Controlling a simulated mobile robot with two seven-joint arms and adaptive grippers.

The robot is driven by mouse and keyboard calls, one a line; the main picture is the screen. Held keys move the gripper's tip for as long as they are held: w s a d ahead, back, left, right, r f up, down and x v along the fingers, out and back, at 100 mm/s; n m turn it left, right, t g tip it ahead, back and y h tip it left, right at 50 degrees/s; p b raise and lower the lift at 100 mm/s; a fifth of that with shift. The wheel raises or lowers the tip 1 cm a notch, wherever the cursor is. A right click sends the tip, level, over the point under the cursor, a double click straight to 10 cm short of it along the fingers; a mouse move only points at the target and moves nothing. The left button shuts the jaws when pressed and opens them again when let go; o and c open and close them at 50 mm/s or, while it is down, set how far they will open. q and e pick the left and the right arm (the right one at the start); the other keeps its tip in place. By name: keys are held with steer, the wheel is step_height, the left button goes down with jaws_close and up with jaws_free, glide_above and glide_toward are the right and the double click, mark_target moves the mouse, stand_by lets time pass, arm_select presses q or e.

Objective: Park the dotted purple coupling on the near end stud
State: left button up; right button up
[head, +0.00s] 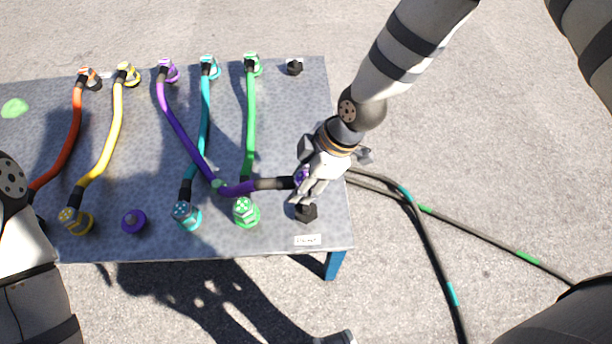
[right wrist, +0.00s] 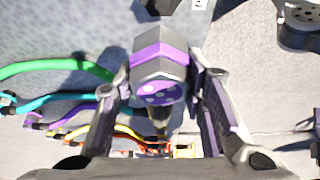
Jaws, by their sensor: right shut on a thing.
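The dotted purple coupling (right wrist: 160,93) is held between the two fingers of my right gripper (head: 307,188). In the right wrist view its dotted face shows between the fingers; in the head view the fingers cover most of it. Its purple cable (head: 240,189) runs left over the panel, then up to the far row. The near end stud (head: 306,213), black, stands at the panel's near right corner, just below the gripper in the head view. The coupling looks apart from it; the height gap is hard to judge. My left gripper is out of view.
Dotted green (head: 246,213), teal (head: 187,216) and yellow (head: 75,221) couplings sit along the near edge, with an empty purple socket (head: 133,221) between yellow and teal. Another black stud (head: 295,67) is at the far right corner. Dark cables (head: 418,212) lie on the ground at right.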

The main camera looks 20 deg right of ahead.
mark_target(304, 208)
steer(key=shift+s+d, duration=0.1)
steer(key=shift+d, duration=0.05)
steer(key=shift+f, duration=0.55)
step_height(304, 208, down, 7)
steer(key=b, duration=0.4)
steer(key=shift+b, duration=0.35)
steer(key=shift+f, duration=0.45)
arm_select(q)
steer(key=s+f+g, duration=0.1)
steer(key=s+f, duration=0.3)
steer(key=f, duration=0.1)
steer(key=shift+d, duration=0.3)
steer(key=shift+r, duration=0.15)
arm_select(e)
steer(key=shift+r, duration=0.1)
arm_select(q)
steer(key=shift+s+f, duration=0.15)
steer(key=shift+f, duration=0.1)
arm_select(e)
steer(key=shift+f, duration=0.55)
steer(key=o, duration=1.3)
steer(key=shift+o, duration=0.2)
steer(key=shift+r, duration=0.1)
